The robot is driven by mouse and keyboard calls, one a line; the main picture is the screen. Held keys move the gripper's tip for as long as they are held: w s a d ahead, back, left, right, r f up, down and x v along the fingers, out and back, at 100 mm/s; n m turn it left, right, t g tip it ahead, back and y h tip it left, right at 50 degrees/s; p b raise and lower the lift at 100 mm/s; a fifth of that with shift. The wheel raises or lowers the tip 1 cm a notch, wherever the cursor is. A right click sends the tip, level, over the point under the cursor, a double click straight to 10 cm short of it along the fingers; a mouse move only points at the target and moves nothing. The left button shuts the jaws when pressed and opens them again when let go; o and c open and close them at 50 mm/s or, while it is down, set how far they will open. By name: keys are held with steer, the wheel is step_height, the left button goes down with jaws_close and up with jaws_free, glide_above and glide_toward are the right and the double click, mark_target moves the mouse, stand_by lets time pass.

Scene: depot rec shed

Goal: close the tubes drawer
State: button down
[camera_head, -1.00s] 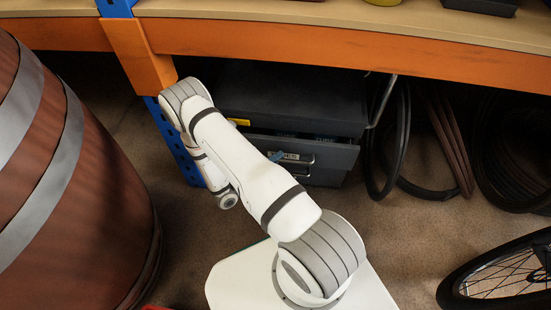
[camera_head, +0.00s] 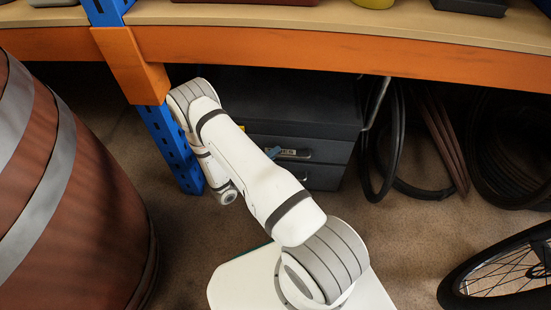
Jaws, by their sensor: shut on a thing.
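The dark grey drawer cabinet (camera_head: 300,100) stands under the bench. Its upper drawer (camera_head: 330,150) has a pale label and handle (camera_head: 292,154); the label is too small to read surely. This drawer front sits close against the cabinet, with no inside showing; a small remaining gap cannot be ruled out. A lower drawer front (camera_head: 325,177) is flush below it. My gripper (camera_head: 272,152) is mostly hidden behind my white arm; only a small blue tip shows at the handle's left end. It is shut on the handle.
An orange bench beam (camera_head: 330,50) and a blue post (camera_head: 170,145) stand close to my arm. A large brown barrel (camera_head: 70,200) fills the left. Tyres (camera_head: 390,150) hang right of the cabinet, and a bicycle wheel (camera_head: 505,270) is lower right. Floor between is clear.

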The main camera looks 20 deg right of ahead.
steer(key=c, duration=1.5)
jaws_free()
steer(key=shift+w, duration=0.2)
steer(key=shift+o, duration=0.2)
steer(key=p+v, duration=0.2)
steer(key=v, duration=0.5)
steer(key=shift+s+a, duration=0.2)
steer(key=shift+a, duration=0.15)
